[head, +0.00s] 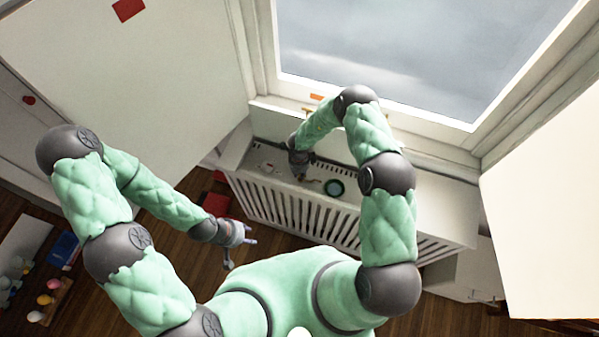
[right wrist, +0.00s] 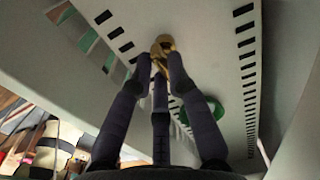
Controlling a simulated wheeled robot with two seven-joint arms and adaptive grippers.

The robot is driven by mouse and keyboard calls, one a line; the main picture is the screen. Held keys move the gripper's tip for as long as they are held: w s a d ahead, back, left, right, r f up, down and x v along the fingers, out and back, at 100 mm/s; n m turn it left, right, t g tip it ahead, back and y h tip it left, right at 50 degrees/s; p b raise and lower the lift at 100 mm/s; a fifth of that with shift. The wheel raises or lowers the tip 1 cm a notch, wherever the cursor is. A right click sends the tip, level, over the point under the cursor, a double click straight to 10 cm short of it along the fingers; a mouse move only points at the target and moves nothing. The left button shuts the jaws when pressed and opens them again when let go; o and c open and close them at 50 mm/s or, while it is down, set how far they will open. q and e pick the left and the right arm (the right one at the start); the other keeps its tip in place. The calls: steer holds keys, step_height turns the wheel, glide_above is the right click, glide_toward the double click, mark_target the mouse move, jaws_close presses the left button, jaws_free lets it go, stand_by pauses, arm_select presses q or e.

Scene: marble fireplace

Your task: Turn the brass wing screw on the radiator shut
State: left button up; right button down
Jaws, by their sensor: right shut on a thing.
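The radiator cover (head: 430,205) is white, with a slatted front, and stands under the window. The brass wing screw (right wrist: 164,45) shows in the right wrist view between the tips of my right gripper (right wrist: 158,72). The dark fingers are shut on it and partly hide it. In the head view, my right gripper (head: 302,178) reaches down to the top of the radiator cover, and the screw there is too small to make out clearly. My left gripper (head: 240,252) is open and empty over the wooden floor, in front of the radiator and apart from it.
A green round dish-like thing (head: 334,187) lies on the radiator top beside my right gripper; it also shows in the right wrist view (right wrist: 205,106). A red object (head: 217,204) is on the floor left of the radiator. Colored items (head: 45,299) stand at the lower left.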

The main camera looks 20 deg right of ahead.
steer(key=shift+m, duration=0.5)
steer(key=c, duration=1.2)
jaws_free()
step_height(320, 180, up, 12)
